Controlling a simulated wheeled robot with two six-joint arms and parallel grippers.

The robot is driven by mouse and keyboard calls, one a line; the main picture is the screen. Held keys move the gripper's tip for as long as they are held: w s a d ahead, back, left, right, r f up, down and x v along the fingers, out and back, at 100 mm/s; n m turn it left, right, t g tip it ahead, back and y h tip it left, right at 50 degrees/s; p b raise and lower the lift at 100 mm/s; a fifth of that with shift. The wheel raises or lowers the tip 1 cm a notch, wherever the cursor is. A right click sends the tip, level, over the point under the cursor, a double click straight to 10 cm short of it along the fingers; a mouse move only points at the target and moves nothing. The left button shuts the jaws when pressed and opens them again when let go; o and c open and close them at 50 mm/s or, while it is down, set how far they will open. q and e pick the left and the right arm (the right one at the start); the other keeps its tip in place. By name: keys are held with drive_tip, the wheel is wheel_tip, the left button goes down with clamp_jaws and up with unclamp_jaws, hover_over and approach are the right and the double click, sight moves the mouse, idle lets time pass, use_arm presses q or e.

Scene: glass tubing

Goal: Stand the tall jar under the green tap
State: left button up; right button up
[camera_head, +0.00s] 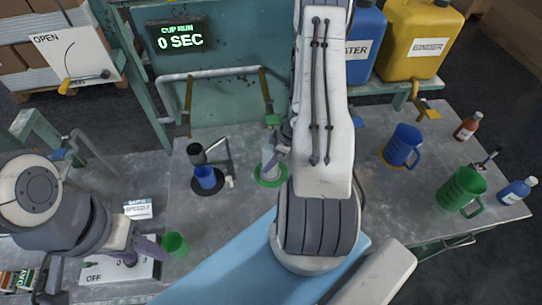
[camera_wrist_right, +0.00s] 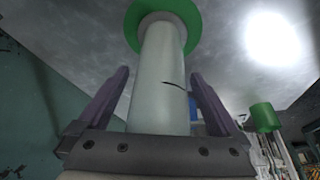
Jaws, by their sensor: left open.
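The tall jar (camera_head: 268,157) is a pale, translucent cylinder standing upright on a green disc (camera_head: 270,182) on the metal bench. The green tap (camera_head: 268,98) is on the pipe behind and above it. In the right wrist view the jar (camera_wrist_right: 163,80) lies between my right gripper's purple fingers (camera_wrist_right: 160,85), with narrow gaps on both sides; the green disc (camera_wrist_right: 187,15) is at its far end. My right gripper (camera_head: 277,150) is open around the jar, partly hidden by my arm. My left gripper (camera_head: 140,250) is open, near a small green cup (camera_head: 174,244).
A blue cup (camera_head: 206,178) and a dark cup (camera_head: 197,154) stand left of the jar. A blue jug (camera_head: 402,146), a green jug (camera_head: 461,190) and small bottles are at the right. A yellow tap (camera_head: 428,108) is at the back right. My right arm hides the bench's middle.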

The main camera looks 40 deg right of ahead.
drive_tip(key=shift+r, duration=0.2)
drive_tip(key=p+v, duration=0.4)
drive_tip(key=v, duration=0.8)
